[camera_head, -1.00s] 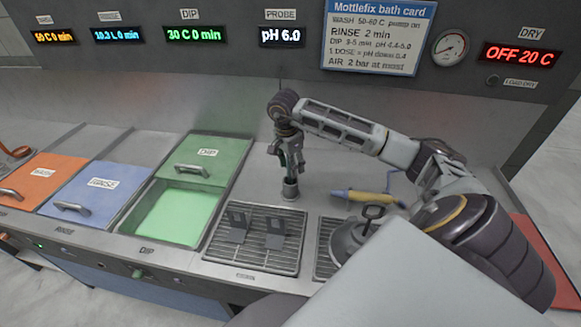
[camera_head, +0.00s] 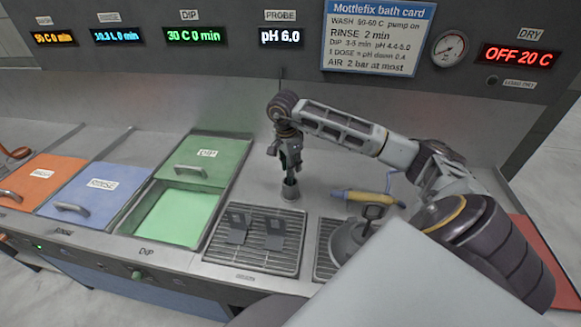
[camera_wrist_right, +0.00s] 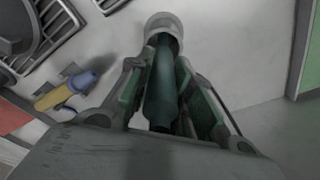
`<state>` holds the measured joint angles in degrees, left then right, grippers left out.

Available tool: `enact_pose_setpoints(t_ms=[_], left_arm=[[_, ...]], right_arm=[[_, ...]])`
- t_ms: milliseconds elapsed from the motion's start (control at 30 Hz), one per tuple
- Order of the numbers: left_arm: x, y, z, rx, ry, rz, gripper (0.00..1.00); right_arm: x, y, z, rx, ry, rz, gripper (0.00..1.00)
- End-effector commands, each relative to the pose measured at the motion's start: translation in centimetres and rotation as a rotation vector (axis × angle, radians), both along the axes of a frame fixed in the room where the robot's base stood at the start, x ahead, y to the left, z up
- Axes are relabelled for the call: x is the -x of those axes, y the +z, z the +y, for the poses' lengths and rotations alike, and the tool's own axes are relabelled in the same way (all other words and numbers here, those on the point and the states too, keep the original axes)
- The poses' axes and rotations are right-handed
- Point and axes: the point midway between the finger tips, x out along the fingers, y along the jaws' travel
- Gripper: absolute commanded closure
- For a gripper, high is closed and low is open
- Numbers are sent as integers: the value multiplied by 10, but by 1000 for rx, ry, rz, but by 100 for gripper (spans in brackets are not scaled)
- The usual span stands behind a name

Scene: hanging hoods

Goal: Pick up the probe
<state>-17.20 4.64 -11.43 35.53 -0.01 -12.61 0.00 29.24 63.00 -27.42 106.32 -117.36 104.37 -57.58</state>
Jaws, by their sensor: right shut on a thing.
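The probe (camera_wrist_right: 160,85) is a dark green, bottle-shaped rod. In the right wrist view it runs between my two green-padded fingers toward a pale grey round cup (camera_wrist_right: 163,28). Its far end is at or inside the cup's mouth; I cannot tell how deep. In the head view the cup (camera_head: 289,193) stands on the counter behind the left rack. My right gripper (camera_head: 291,168) points down just above it, shut on the probe, which is mostly hidden by the fingers there. My left gripper is not in view.
A yellow and blue tool (camera_head: 368,197) lies right of the cup. A grey domed thing with a dark handle (camera_head: 352,238) stands nearer. The left rack (camera_head: 255,257) holds two dark plates. The green dip bath (camera_head: 172,215) is open at left. The probe display (camera_head: 282,37) reads pH 6.0.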

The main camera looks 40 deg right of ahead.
Motion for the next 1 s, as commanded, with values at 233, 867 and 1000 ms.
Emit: enact_pose_setpoints(t_ms=[233,867,1000], left_arm=[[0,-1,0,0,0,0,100],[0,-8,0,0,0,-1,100],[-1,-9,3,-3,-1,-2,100]], right_arm=[[0,5,0,1,0,-1,100],[-1,69,0,0,0,-4,100],[-1,83,0,0,0,-3,100]])
